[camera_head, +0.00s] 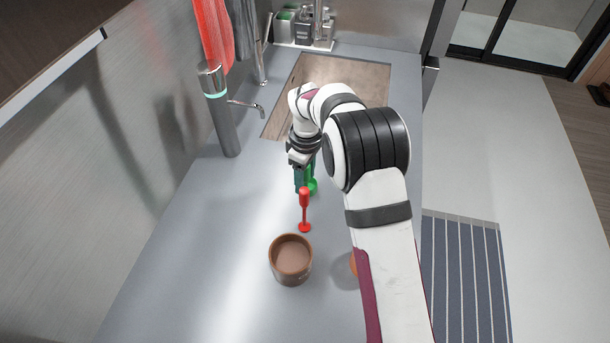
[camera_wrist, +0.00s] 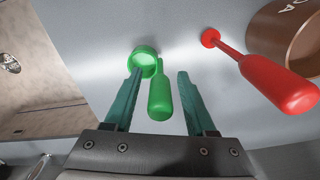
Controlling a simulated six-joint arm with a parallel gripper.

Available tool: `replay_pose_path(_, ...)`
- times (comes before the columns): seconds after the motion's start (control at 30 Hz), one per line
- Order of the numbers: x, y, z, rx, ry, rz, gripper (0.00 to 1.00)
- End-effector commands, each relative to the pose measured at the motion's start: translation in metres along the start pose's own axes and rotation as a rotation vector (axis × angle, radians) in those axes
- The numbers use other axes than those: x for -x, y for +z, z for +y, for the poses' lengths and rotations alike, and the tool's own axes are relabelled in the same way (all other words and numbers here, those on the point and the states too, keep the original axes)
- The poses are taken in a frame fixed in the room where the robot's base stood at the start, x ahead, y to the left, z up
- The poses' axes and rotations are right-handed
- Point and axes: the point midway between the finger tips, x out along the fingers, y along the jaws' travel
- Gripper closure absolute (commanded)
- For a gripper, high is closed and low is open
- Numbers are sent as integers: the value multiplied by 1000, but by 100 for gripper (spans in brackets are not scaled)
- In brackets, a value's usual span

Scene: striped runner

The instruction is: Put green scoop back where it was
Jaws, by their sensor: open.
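The green scoop (camera_wrist: 160,98) lies on the grey counter in the wrist view, its round cup (camera_wrist: 145,60) away from my gripper and its thick handle pointing back toward me. My gripper (camera_wrist: 156,80) is open, with one teal finger on each side of the scoop. The handle appears apart from both fingers. In the head view the green scoop (camera_head: 312,186) is partly hidden by my gripper (camera_head: 301,190). Where the scoop was before cannot be told.
A red scoop (camera_head: 304,208) lies close by, with a brown pot (camera_head: 291,258) in front of it. Another orange-brown thing (camera_head: 353,264) is mostly hidden behind my arm. The sink (camera_head: 350,76) lies behind; a tap (camera_head: 245,104) stands at left. The counter's left side is clear.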

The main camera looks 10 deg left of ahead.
Motion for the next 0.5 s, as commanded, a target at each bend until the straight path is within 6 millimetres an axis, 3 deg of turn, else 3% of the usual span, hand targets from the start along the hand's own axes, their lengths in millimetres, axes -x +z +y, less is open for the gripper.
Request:
replay_pose_path(0.17, 8, 0, 1, 0, 3, 2, 44)
replay_pose_path(0.5, 97, -1, 1, 0, 3, 3, 44)
